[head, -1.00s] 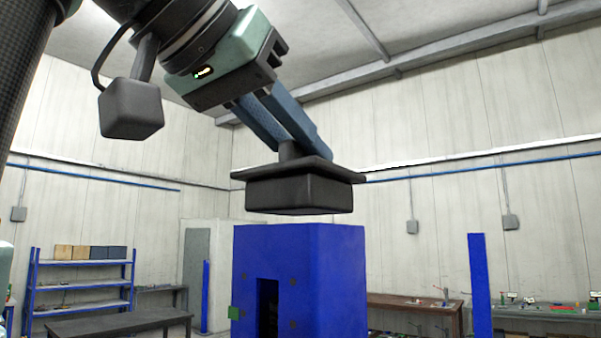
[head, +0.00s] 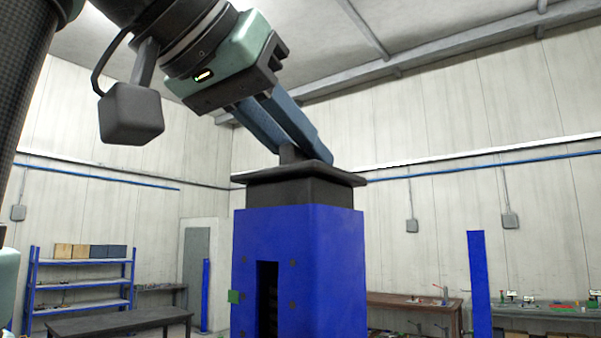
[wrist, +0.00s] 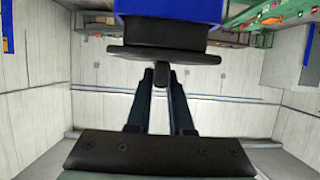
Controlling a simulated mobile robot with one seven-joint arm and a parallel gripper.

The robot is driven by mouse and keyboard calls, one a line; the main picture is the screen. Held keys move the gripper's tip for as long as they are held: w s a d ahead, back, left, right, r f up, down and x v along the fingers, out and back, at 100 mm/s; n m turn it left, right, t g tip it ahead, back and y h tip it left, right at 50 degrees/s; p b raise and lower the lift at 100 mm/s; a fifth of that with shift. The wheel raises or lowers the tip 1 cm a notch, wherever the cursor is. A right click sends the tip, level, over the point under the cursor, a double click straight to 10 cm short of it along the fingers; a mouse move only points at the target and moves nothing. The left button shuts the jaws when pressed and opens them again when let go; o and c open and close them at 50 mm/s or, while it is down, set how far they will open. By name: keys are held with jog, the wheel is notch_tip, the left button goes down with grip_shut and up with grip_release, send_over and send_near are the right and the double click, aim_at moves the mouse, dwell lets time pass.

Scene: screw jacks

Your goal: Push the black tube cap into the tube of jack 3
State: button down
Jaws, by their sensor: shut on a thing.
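The black tube cap (head: 300,188) is a square block with a wider flange on top and a small knob. It sits at the open top of the blue square tube (head: 335,265), upright and in line with it; its flange stands above the rim with part of the block showing. My gripper (head: 303,153) comes down from the upper left at a slant and is shut on the cap's knob. In the wrist view, the fingers (wrist: 163,90) close on the knob of the cap (wrist: 165,55), with the blue tube (wrist: 170,10) beyond it. The jack's number is not visible.
A blue post (head: 480,285) stands to the right. Shelves (head: 82,285) and a dark table (head: 118,318) are at the left, benches behind.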

jog(key=shift+f+b, duration=0.9)
jog(key=shift+f, duration=0.3)
jog(key=c, duration=0.7)
grip_release()
jog(key=shift+r, duration=0.1)
jog(key=shift+c, duration=0.2)
jog(key=shift+r+p, duration=0.1)
jog(key=shift+p, duration=0.2)
